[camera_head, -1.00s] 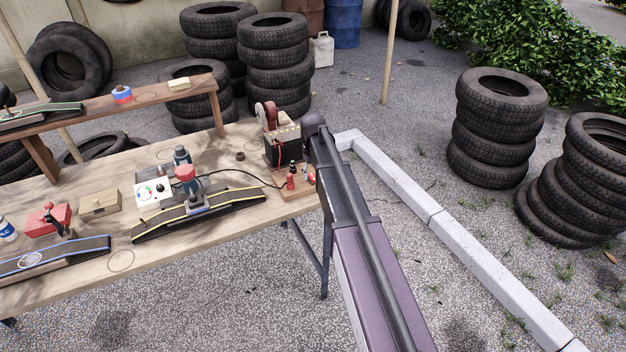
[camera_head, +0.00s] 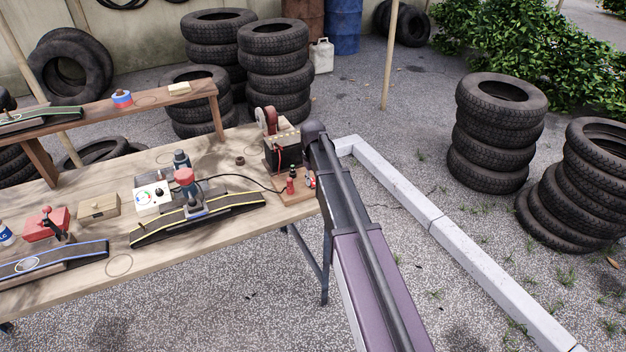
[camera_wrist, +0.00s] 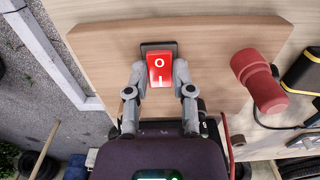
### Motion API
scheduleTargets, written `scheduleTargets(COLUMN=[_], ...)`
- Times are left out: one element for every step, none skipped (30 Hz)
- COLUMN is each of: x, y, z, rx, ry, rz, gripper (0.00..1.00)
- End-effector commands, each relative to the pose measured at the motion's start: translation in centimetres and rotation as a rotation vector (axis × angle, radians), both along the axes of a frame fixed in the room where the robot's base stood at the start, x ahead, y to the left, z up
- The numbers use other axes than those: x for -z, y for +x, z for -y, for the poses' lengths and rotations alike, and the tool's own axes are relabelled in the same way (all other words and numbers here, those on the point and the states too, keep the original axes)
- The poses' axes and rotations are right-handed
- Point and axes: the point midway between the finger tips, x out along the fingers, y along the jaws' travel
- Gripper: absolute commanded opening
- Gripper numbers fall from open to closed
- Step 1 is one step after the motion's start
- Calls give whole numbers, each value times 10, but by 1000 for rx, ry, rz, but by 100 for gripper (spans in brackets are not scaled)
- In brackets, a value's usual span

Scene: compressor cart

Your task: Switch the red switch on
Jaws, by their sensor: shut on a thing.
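The red switch (camera_wrist: 160,68) is a rocker marked O and I in a dark frame on a wooden board (camera_wrist: 215,45). In the wrist view the O end is at the top and the I end at the bottom. My gripper (camera_wrist: 160,75) has a fingertip on each side of the switch and is shut on it. I cannot tell which end of the rocker is pressed in. In the head view the board (camera_head: 290,195) sits at the right end of the bench, and my arm hides the gripper.
A dark ramp with a tool (camera_head: 190,190) is to the left. Beyond the bench's right end is open gravel.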

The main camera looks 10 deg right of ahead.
Motion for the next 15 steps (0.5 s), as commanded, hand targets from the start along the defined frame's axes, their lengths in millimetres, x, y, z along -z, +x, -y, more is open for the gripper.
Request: scheduleTargets(x=[0, 0, 0, 1, 1, 1, 1, 1, 1, 1, 2, 2, 2, 2, 2], y=[0, 0, 1, 2, 2, 3, 4, 4, 5, 5, 6, 6, 7, 7, 7], z=[0, 0, 0, -1, -1, -1, -1, -1, -1, -1, -2, -2, -2, -2, -2], rx=[-1, -1, -1, -1, -1, -2, -2, -2, -2, -2, -2, -2, -2, -2, -2], ry=[0, -1, -3, -5, -7, -10, -13, -17, -22, -28, -32, -37, -41, -46, -52], rz=[-4, -8, -16, -24, -33, -51, -65, -81, -104, -122, -140, -165, -183, -202, -225], gripper=[0, 0, 0, 0, 0, 0, 0, 0, 0, 0, 0, 0, 0, 0, 0])
